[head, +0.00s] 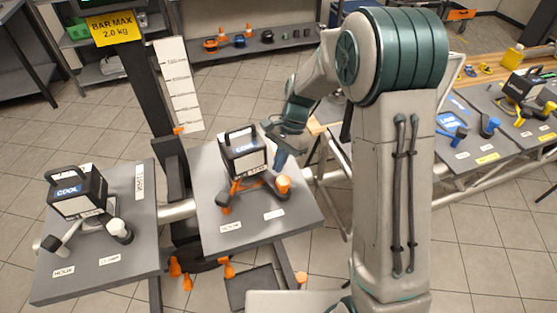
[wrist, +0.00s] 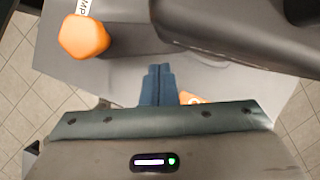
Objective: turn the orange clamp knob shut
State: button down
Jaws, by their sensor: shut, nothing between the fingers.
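The orange clamp knob (head: 283,184) sits at the right end of the orange clamp on the middle grey panel (head: 240,228). In the wrist view the knob (wrist: 84,38) is at the upper left, apart from the fingers. My gripper (head: 279,162) is just above and left of the knob in the head view. Its blue fingers (wrist: 158,84) are together and empty.
A left panel (head: 110,262) carries a similar lamp (head: 78,191) with a black-and-white clamp. A right table holds blue and yellow clamps (head: 490,126). A white scale board (head: 178,84) stands behind the panels.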

jog(key=shift+s+a, duration=0.1)
jog(key=shift+a, duration=0.1)
jog(key=shift+s+a, duration=0.1)
jog(key=shift+a, duration=0.2)
dwell(0.3)
jog(key=b+v, duration=0.1)
jog(key=v, duration=1.2)
jog(key=shift+n, duration=0.4)
jog(key=f, duration=0.3)
jog(key=f+b, duration=0.1)
jog(key=f, duration=0.3)
jog(key=s+f+b, duration=0.1)
jog(key=f, duration=0.3)
jog(key=shift+d+f, duration=0.1)
jog(key=shift+f, duration=0.1)
jog(key=shift+s+a+f+p, duration=0.15)
jog(key=shift+s+a+p, duration=0.15)
jog(key=shift+s+a, duration=0.85)
jog(key=shift+s+a+f, duration=0.1)
jog(key=shift+s+a, duration=0.1)
jog(key=shift+s, duration=0.15)
